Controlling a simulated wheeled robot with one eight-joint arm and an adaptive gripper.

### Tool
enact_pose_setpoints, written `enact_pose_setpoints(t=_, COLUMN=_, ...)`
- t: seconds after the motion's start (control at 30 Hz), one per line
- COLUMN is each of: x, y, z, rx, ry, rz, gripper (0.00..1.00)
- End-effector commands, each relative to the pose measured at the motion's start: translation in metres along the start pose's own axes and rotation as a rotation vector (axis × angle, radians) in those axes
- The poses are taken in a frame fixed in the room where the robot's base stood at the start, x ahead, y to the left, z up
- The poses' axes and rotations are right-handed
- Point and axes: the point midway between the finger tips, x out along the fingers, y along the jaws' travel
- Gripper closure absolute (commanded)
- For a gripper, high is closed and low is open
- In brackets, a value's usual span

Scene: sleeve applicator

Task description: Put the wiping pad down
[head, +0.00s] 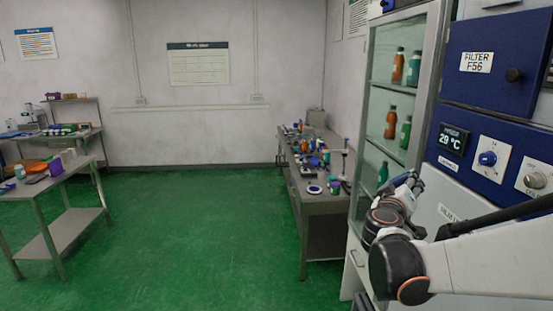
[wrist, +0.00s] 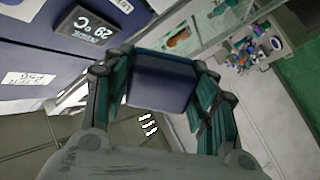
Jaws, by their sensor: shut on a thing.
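The wiping pad (wrist: 162,82) is a dark blue block in the wrist view, between the two fingers of my gripper (wrist: 155,66). My gripper is shut on it and holds it up, clear of any surface that I can see. In the head view my gripper (head: 408,184) is at the right, in front of the glass cabinet and left of the blue control panel. The pad cannot be made out in the head view.
The glass cabinet (head: 402,40) holds orange and green bottles. The blue panel (head: 470,130) has knobs and a 29 °C display (head: 453,139). A cluttered bench (head: 325,205) stands beyond the cabinet, and a table (head: 62,182) at left. Green floor (head: 185,235) between them is clear.

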Motion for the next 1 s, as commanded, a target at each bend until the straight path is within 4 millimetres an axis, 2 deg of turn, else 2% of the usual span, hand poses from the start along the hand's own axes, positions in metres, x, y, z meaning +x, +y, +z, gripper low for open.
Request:
enact_pose_setpoints(t=0.03, x=0.002, y=-0.026, z=0.015, rx=0.0, ry=0.022, rz=-0.025, gripper=0.86)
enact_pose_setpoints(t=0.1, x=0.003, y=-0.053, z=0.026, rx=0.0, ry=0.056, rz=-0.063, gripper=0.86)
enact_pose_setpoints(t=0.37, x=0.0, y=-0.153, z=0.068, rx=-0.001, ry=0.182, rz=-0.205, gripper=0.86)
enact_pose_setpoints(t=0.6, x=-0.015, y=-0.237, z=0.107, rx=0.0, ry=0.296, rz=-0.332, gripper=0.86)
enact_pose_setpoints(t=0.8, x=-0.029, y=-0.282, z=0.128, rx=0.0, ry=0.364, rz=-0.406, gripper=0.86)
enact_pose_setpoints(t=1.0, x=-0.035, y=-0.298, z=0.135, rx=0.0, ry=0.392, rz=-0.437, gripper=0.86)
